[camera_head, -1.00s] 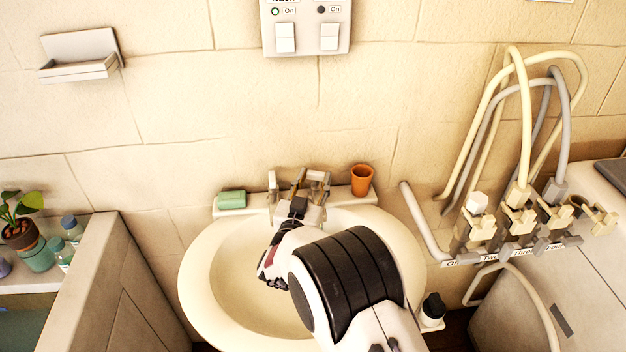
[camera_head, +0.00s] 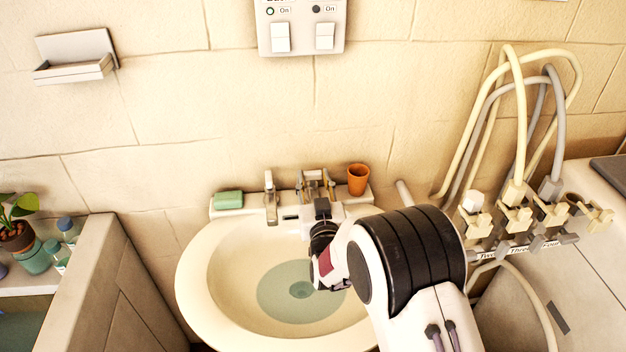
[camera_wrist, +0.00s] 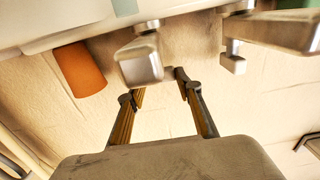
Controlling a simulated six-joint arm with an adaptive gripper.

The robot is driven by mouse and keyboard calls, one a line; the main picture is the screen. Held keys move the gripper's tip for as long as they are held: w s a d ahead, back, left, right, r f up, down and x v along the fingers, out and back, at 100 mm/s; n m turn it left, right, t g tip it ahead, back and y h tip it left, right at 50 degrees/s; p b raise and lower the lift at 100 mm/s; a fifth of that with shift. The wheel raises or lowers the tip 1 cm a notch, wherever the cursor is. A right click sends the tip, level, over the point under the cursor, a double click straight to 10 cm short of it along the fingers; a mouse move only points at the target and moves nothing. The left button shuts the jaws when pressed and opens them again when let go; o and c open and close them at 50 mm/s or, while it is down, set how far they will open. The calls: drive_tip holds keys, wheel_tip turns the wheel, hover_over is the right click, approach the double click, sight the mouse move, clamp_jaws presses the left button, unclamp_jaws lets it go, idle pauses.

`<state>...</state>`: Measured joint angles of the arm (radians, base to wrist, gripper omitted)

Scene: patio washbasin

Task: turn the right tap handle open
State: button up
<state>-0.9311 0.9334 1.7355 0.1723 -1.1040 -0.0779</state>
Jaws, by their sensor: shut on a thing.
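The right tap handle (camera_wrist: 142,60) is a pale metal block in the wrist view, at the tips of my gripper (camera_wrist: 160,88). My gripper is shut on it, a finger to each side. In the head view my gripper (camera_head: 316,183) is at the back rim of the washbasin (camera_head: 205,262), left of the orange cup, and mostly hides this handle. Another metal tap (camera_head: 270,196) stands to its left and shows at the upper right of the wrist view (camera_wrist: 280,32). Blue-green water (camera_head: 285,298) lies around the drain in the basin.
The orange cup (camera_head: 358,180) stands close to the right of my gripper. Green soap (camera_head: 229,200) lies on the left ledge. Pale hoses and valves (camera_head: 515,215) are at the right. A switch panel (camera_head: 302,28) and soap shelf (camera_head: 76,55) are on the wall.

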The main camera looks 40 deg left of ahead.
idle(0.6)
drive_tip(key=o, duration=1.1)
drive_tip(key=shift+d, duration=0.1)
drive_tip(key=shift+v, duration=5.95)
drive_tip(key=shift+w+d+r, duration=0.1)
